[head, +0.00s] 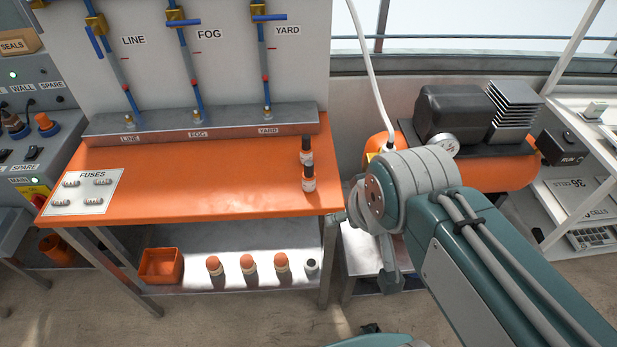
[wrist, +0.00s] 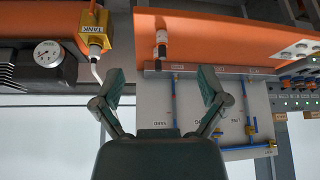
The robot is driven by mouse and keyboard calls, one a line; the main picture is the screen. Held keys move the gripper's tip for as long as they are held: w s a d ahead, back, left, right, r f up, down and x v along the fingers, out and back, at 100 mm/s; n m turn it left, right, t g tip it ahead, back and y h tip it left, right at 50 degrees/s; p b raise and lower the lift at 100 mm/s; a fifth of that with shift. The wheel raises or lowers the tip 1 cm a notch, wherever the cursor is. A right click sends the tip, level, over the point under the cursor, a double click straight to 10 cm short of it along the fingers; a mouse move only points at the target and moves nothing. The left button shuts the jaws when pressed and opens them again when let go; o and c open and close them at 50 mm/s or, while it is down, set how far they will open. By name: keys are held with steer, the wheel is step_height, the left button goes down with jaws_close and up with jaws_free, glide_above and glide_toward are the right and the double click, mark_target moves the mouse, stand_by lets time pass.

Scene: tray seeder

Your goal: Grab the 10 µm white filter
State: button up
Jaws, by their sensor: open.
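No 10 µm marking is readable, so I cannot tell which item is the white filter. Two small white-banded cylinders with dark caps stand at the right end of the orange tabletop: a rear one (head: 307,150) and a front one (head: 308,179). In the wrist view, which looks upside down, a white cylinder (wrist: 161,37) shows on the orange top, ahead of my gripper. On the lower shelf stand three orange-topped cylinders (head: 248,264) and a smaller pale one with a dark top (head: 312,267). My gripper (wrist: 160,74) is open and empty, apart from the cylinder.
The orange bench (head: 205,180) carries a fuse card (head: 83,192) at left and a valve manifold (head: 200,124) at the back. An orange bin (head: 162,266) sits on the lower shelf. A compressor (head: 455,115) stands right of the bench. A yellow TANK box (wrist: 94,28) is near my gripper's left finger in the wrist view.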

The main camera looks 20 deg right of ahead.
steer(key=w, duration=1.3)
steer(key=g, duration=0.1)
glide_toward(309, 163)
steer(key=d, duration=0.1)
steer(key=shift+n, duration=0.4)
steer(key=x, duration=0.5)
steer(key=shift+w+a+r, duration=0.1)
steer(key=shift+w+r, duration=0.05)
steer(key=shift+w, duration=0.15)
steer(key=shift+s+a+x, duration=0.1)
steer(key=shift+a+x, duration=0.05)
steer(key=shift+x, duration=0.75)
steer(key=shift+s+a+x, duration=0.15)
steer(key=shift+x, duration=0.7)
steer(key=shift+s+a+x, duration=0.1)
steer(key=shift+a+x, duration=0.05)
steer(key=shift+x, duration=0.75)
jaws_close()
